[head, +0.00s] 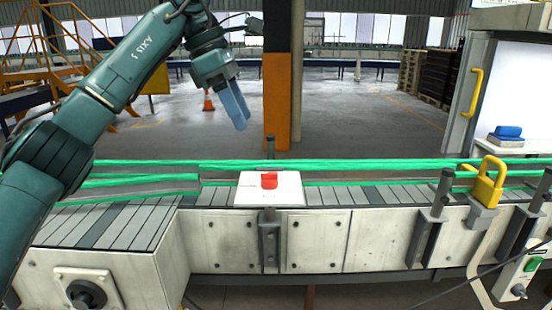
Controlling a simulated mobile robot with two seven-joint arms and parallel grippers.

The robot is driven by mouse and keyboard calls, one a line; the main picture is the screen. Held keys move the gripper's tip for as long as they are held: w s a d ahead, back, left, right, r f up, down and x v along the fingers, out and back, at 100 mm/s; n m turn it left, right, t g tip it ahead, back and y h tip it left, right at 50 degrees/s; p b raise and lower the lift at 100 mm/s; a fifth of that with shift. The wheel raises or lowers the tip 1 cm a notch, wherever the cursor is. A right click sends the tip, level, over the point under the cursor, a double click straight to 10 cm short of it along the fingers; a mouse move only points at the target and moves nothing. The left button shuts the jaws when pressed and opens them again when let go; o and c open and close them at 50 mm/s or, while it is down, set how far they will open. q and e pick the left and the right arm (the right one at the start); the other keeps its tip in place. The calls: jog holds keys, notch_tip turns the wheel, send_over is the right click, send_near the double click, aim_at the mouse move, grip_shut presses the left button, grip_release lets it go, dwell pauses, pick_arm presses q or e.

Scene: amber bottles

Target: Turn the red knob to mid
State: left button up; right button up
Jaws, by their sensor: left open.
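My left gripper (238,121) is open and empty. It hangs above and to the left of the knob, clear of it, with its blue fingers pointing down. My right gripper is not in view.
The conveyor (140,222) with green rails runs across the view. A yellow padlock-shaped piece (484,184) and metal posts stand at the right. A black knob (84,294) is at lower left. An orange-brown column (277,100) rises behind the panel.

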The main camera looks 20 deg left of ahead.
aim_at(268, 173)
pick_arm(q)
jog(key=x, duration=1.1)
jog(key=shift+s+f, duration=0.1)
jog(key=shift+s, duration=0.05)
jog(key=shift+d+f, duration=0.3)
jog(key=shift+f, duration=0.35)
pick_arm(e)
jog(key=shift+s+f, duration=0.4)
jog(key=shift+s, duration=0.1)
pick_arm(q)
jog(key=shift+c, duration=0.2)
jog(key=c, duration=0.9)
